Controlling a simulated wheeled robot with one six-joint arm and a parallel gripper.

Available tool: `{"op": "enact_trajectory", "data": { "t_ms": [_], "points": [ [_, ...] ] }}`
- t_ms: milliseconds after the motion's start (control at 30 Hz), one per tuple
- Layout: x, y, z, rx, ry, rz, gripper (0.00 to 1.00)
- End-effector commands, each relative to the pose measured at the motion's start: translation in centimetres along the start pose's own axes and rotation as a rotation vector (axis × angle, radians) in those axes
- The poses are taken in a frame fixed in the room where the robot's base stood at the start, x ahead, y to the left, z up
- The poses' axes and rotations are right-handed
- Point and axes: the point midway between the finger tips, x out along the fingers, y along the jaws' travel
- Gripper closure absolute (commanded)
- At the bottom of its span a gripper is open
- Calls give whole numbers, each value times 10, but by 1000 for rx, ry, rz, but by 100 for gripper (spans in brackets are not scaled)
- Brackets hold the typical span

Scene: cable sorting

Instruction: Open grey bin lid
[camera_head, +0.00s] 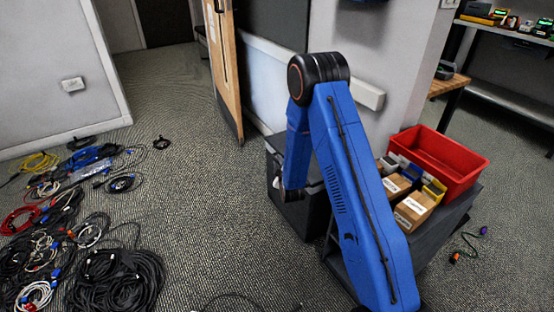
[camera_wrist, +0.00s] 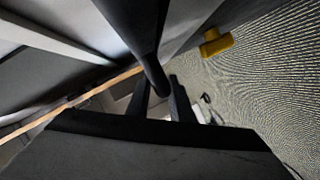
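The dark grey bin (camera_head: 301,217) stands on the carpet by the wall, mid-picture in the head view. My blue arm covers its right side and much of its top, so I cannot tell how its lid sits. My gripper (camera_head: 292,194) points down at the bin's near side, its fingertips too small to make out there. In the wrist view, the two dark fingers (camera_wrist: 161,103) stand apart with a light gap between them. A thick dark bar comes down from the top and ends by the fingers. I cannot tell whether it touches them.
A red crate (camera_head: 466,178) and small boxes (camera_head: 414,209) sit on a dark cart right of my arm. Many cables (camera_head: 115,284) cover the floor at left. A wooden door (camera_head: 223,65) stands behind the bin. Carpet left of the bin is clear.

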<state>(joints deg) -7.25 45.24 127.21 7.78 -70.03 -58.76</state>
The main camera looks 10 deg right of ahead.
Motion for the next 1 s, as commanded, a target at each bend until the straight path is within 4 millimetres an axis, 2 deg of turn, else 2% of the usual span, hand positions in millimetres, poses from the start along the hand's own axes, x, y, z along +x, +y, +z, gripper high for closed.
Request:
{"op": "enact_trajectory", "data": {
  "t_ms": [267, 300, 367, 400, 767, 1000],
  "points": [
    [0, 0, 0, 0, 0, 0, 80],
    [0, 0, 0, 0, 0, 0, 82],
    [0, 0, 0, 0, 0, 0, 97],
    [0, 0, 0, 0, 0, 0, 100],
    [-2, 5, -3, 0, 1, 0, 100],
    [-6, 30, -16, 0, 2, 3, 100]
  ]
}}
